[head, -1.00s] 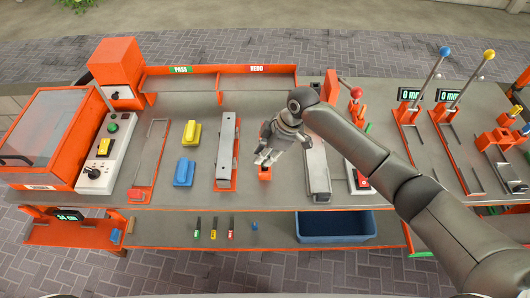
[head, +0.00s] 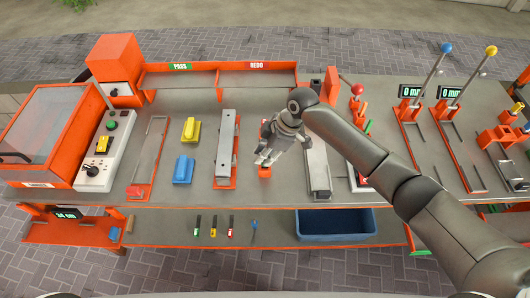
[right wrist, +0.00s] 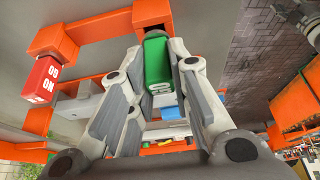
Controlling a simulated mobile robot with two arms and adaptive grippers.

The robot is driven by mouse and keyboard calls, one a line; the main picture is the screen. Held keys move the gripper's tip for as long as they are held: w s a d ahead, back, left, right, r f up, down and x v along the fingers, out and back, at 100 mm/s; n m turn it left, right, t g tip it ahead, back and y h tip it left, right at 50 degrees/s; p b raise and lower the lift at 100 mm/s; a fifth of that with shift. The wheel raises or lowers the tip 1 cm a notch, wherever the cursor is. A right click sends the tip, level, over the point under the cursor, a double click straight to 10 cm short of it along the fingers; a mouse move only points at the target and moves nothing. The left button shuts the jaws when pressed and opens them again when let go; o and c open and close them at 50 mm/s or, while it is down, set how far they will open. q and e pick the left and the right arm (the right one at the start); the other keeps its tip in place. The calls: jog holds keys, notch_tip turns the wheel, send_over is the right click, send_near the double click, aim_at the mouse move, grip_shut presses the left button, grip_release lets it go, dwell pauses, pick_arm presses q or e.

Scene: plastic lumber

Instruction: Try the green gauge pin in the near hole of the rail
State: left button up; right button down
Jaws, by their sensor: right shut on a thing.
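My right gripper (head: 266,158) is low over the bench, just right of a long grey rail (head: 227,140) in an orange cradle. In the right wrist view its two fingers (right wrist: 166,75) are shut on the green gauge pin's block-shaped handle (right wrist: 157,62). The pin's lower end is hidden; an orange block (right wrist: 152,12) lies right beyond the handle. In the head view the green handle is hidden by the hand, and a small orange block (head: 264,172) shows under the fingers. A dark spot near the rail's near end may be the hole. My left gripper is not in view.
A red NO GO handle (right wrist: 42,80) sits beside the green one in the right wrist view. A second grey bar (head: 317,168) lies right of the hand. Yellow (head: 189,130) and blue (head: 184,169) blocks lie left of the rail. A blue bin (head: 335,224) is below the bench top.

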jog(key=shift+f+b, duration=0.35)
jog(key=shift+f, duration=0.25)
dwell(1.1)
jog(key=c, duration=1.3)
grip_release()
jog(key=shift+o, duration=0.2)
